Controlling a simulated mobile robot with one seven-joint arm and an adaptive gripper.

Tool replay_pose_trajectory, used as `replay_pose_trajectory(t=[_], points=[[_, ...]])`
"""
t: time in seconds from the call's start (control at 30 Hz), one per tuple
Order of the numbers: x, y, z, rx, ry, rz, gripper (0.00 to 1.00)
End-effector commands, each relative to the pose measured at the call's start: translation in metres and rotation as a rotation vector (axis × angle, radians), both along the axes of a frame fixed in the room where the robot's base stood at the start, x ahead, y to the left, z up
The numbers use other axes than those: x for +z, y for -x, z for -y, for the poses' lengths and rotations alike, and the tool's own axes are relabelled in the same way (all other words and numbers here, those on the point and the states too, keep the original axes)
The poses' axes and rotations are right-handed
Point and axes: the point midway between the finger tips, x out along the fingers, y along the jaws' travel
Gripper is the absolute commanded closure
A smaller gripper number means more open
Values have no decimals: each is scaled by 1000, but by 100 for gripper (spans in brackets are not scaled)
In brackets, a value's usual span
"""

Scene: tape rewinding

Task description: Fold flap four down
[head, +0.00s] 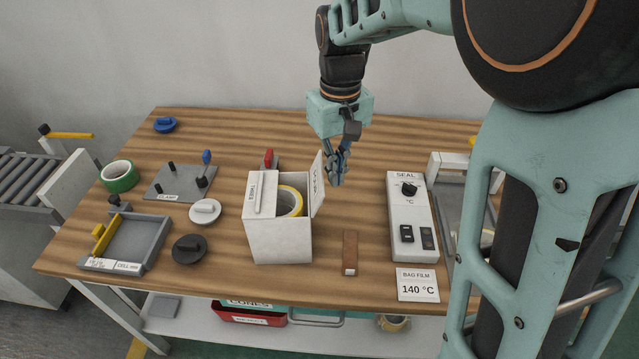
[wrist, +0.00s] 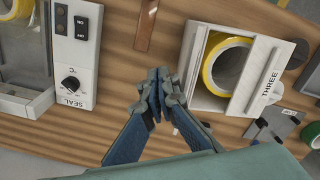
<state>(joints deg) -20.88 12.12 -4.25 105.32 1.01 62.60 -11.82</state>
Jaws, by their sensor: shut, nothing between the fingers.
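An open-topped white box (head: 281,240) stands near the middle of the table, with a yellow tape roll (head: 291,201) inside; the roll also shows in the wrist view (wrist: 228,66). The flap marked THREE (head: 255,207) lies folded over the left part of the opening; it also shows in the wrist view (wrist: 270,83). The right-hand flap (head: 318,186) stands nearly upright; its lettering is too small and slanted to read surely. My gripper (head: 337,181) is shut and empty, just right of that upright flap. Its fingertips (wrist: 160,88) are beside the box in the wrist view; touching cannot be told.
A sealer panel (head: 411,222) and a brown bar (head: 350,252) lie right of the box. Grey and black discs (head: 189,249), a clamp plate (head: 181,185), a green roll (head: 119,176) and a grey tray (head: 127,243) are on the left. A red-handled tool (head: 268,158) stands behind.

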Motion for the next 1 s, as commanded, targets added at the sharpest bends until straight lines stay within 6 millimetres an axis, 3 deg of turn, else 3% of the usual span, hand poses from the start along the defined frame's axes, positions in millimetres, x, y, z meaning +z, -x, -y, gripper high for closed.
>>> replay_pose_trajectory(t=[0.37,1.0], points=[[0,0,-2,1,0,0,100],[0,4,-40,1,0,-1,100]])
